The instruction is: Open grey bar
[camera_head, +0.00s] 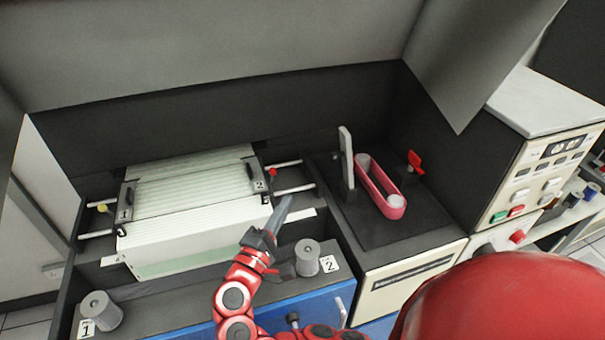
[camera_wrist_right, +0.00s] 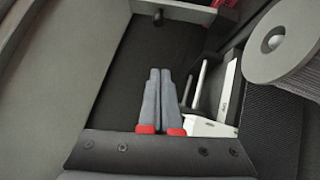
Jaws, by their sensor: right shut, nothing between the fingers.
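A light grey bar (camera_head: 346,158) stands upright on the dark platform at the right, just left of a pink oval ring (camera_head: 380,190). Two darker grey bars, labelled 1 (camera_head: 125,202) and 2 (camera_head: 258,178), lie across the ends of the white card stack (camera_head: 190,195). My right gripper (camera_head: 284,207) is shut and empty, in front of the stack's right end and left of the platform. It is apart from the upright bar. In the right wrist view, its two grey fingers (camera_wrist_right: 160,75) lie side by side over a dark surface. My left gripper is not in view.
Grey cylinders stand at the front, by labels 1 (camera_head: 100,310) and 2 (camera_head: 307,257). White rods (camera_head: 290,190) run beside the stack. A red lever (camera_head: 415,162) is right of the ring. A control panel with buttons (camera_head: 535,180) is at the right. A dark wall rises behind.

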